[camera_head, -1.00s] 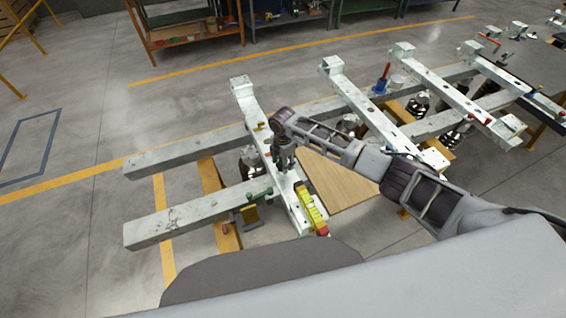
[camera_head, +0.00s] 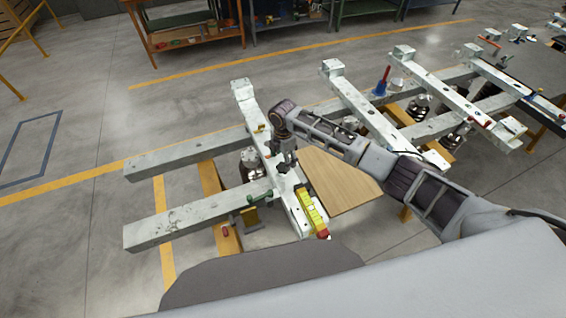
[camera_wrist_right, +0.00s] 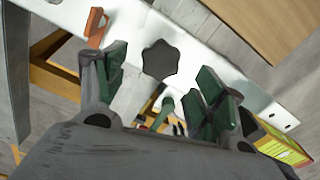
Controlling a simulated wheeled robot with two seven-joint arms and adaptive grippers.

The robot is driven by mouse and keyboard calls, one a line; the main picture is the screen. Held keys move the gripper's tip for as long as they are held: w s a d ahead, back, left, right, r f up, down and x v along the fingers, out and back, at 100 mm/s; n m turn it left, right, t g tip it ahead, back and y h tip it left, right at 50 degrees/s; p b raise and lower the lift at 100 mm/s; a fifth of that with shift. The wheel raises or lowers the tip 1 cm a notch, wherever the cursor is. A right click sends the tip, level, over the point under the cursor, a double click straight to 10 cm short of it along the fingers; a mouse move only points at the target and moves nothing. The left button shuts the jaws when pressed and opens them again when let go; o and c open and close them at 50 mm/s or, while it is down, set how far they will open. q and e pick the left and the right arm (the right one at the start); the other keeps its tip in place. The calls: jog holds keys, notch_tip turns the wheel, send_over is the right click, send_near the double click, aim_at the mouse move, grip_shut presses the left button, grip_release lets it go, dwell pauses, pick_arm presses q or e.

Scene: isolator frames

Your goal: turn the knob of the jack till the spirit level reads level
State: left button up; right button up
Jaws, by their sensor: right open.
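A dark star-shaped knob (camera_wrist_right: 160,60) stands over the pale steel beam in the right wrist view. My right gripper (camera_wrist_right: 162,80) is open, with its green-padded fingers on either side of the knob and apart from it. In the head view my right gripper (camera_head: 284,164) is above the nearest cross beam, and it hides most of the knob there. The yellow spirit level (camera_head: 311,213) lies along the near end of that beam; its end also shows in the right wrist view (camera_wrist_right: 284,146). Its bubble is too small to read. My left gripper is out of view.
The cross beam (camera_head: 245,95) rests over two long rails (camera_head: 185,216). A green-handled clamp (camera_head: 260,198) is left of the level, and an orange piece (camera_wrist_right: 96,26) stands near the knob. A wooden board (camera_head: 335,182) lies to the right. More cross beams stand farther right.

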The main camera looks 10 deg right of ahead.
aim_at(283, 166)
notch_tip(283, 166, up, 8)
dwell(0.5)
dwell(0.5)
